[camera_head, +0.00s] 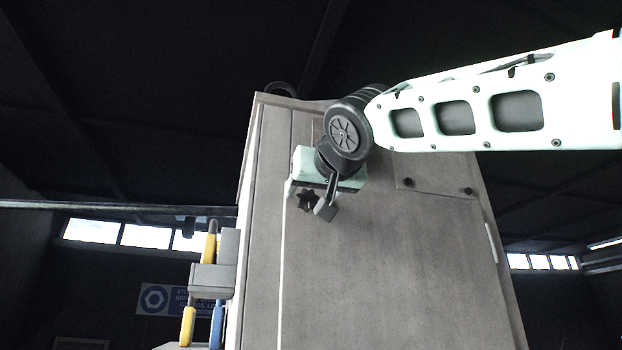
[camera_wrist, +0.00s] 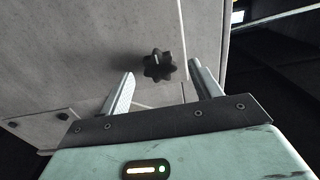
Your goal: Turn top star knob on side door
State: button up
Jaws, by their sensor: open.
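The black star knob (camera_wrist: 159,65) sits on the grey door panel (camera_wrist: 95,50) in the wrist view, just beyond and between my two open fingers. In the head view the dark star knob (camera_head: 306,201) shows just below my gripper's hand, near the door's upper left edge. My gripper (camera_wrist: 163,85) is open and empty, with a finger on either side of the knob's line. In the head view my gripper (camera_head: 312,199) hangs in front of the door. Whether the fingertips touch the door or stand off it cannot be told.
A small plate with two dark round knobs (camera_head: 408,183) is on the panel right of my gripper. A grey bracket with yellow and blue handles (camera_head: 214,278) stands left of the cabinet. A horizontal rail (camera_head: 120,207) runs at left. A white-blue sign (camera_head: 165,300) hangs behind.

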jog(key=shift+p+x, duration=0.4)
jog(key=shift+x, duration=0.5)
jog(key=c, duration=0.9)
